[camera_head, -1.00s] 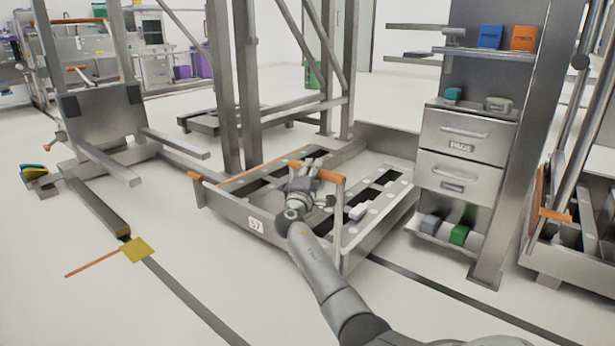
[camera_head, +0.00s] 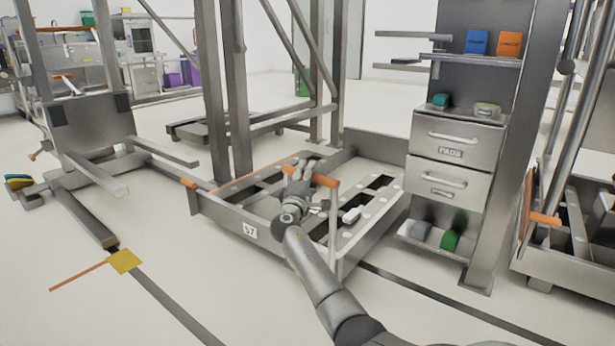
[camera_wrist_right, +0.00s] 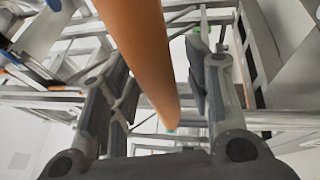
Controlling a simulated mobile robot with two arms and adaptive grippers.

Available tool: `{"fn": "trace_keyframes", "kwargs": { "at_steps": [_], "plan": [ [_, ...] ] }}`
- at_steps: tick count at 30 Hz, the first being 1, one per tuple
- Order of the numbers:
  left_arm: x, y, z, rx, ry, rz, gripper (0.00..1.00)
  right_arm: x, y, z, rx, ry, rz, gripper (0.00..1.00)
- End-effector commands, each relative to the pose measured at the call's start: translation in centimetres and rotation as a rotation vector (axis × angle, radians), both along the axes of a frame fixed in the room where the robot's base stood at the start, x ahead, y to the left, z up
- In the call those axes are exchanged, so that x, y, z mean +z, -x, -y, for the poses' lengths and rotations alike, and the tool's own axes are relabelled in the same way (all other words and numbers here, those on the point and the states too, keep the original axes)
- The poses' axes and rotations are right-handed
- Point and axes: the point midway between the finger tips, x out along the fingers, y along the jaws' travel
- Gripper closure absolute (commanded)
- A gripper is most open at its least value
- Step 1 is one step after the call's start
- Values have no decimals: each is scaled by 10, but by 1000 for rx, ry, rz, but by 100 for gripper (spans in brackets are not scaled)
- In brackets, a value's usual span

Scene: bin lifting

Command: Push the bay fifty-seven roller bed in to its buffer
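The bay fifty-seven roller bed (camera_head: 222,218) is a low grey tray with a "57" label (camera_head: 250,231) on its front wall. It stands on the floor between the upright posts and the drawer unit. An orange push handle (camera_head: 322,180) rises at its front; it also crosses the right wrist view as an orange bar (camera_wrist_right: 145,60). My right gripper (camera_head: 306,170) is at this handle. In the right wrist view its fingers (camera_wrist_right: 160,100) are apart, one on each side of the bar, with a visible gap on the right. My left gripper is out of view. The buffer cannot be made out with certainty.
A drawer unit (camera_head: 450,150) stands close at the bed's right. Steel posts (camera_head: 238,100) stand at its left. A yellow floor plate (camera_head: 125,262) with an orange rod lies at front left. Another wheeled frame (camera_head: 560,235) is at far right. The floor before the bed is open.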

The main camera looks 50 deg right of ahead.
Motion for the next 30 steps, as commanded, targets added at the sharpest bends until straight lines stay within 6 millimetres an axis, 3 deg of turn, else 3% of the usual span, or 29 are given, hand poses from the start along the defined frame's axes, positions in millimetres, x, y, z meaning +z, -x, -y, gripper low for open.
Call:
{"fn": "trace_keyframes", "kwargs": {
  "at_steps": [11, 30],
  "plan": [
    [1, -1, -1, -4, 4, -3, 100, -2, 4, -10, 2, 2, 1, 54],
    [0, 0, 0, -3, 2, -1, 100, -21, 49, -96, 2, -1, 0, 54]
  ]
}}
